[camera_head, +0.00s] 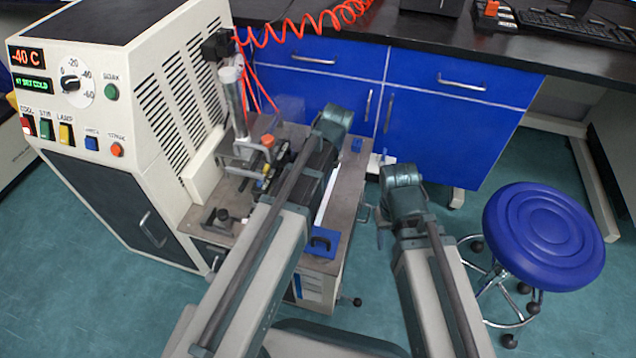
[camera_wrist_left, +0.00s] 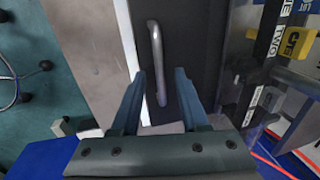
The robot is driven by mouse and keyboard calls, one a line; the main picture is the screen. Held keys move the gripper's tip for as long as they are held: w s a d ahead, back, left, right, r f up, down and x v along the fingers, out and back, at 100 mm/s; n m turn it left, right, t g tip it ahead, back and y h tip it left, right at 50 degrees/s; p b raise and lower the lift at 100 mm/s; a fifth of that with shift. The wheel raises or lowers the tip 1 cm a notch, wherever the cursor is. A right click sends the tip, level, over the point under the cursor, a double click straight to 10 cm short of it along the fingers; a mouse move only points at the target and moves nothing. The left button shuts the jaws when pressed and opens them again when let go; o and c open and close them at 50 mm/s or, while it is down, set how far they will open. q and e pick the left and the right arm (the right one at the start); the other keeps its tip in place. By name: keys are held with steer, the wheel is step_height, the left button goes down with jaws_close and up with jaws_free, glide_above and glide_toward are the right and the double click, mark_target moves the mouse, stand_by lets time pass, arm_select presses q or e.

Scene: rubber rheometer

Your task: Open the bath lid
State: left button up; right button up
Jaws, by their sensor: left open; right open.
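The bath lid shows in the left wrist view as a dark flat panel (camera_wrist_left: 200,45) with a pale strip along its left edge. Its curved metal handle (camera_wrist_left: 156,55) stands on it. My left gripper (camera_wrist_left: 160,73) is open, with a finger on each side of the handle's lower end in the picture. I cannot tell whether they touch it. In the head view my left arm hides most of the lid and this gripper. My right gripper (camera_head: 381,213) is open, small and partly covered by its arm, right of the cart.
The beige control unit (camera_head: 130,95) stands left of the bench top (camera_head: 350,190). A metal cylinder (camera_head: 232,100) and red hoses rise behind the lid area. A blue block (camera_head: 323,241) sits at the bench's front. Blue cabinets (camera_head: 450,135) stand behind, and a blue stool (camera_head: 543,235) at right.

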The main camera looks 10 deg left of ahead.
arm_select(q)
steer(key=shift+c, duration=0.3)
jaws_close()
stand_by(1.2)
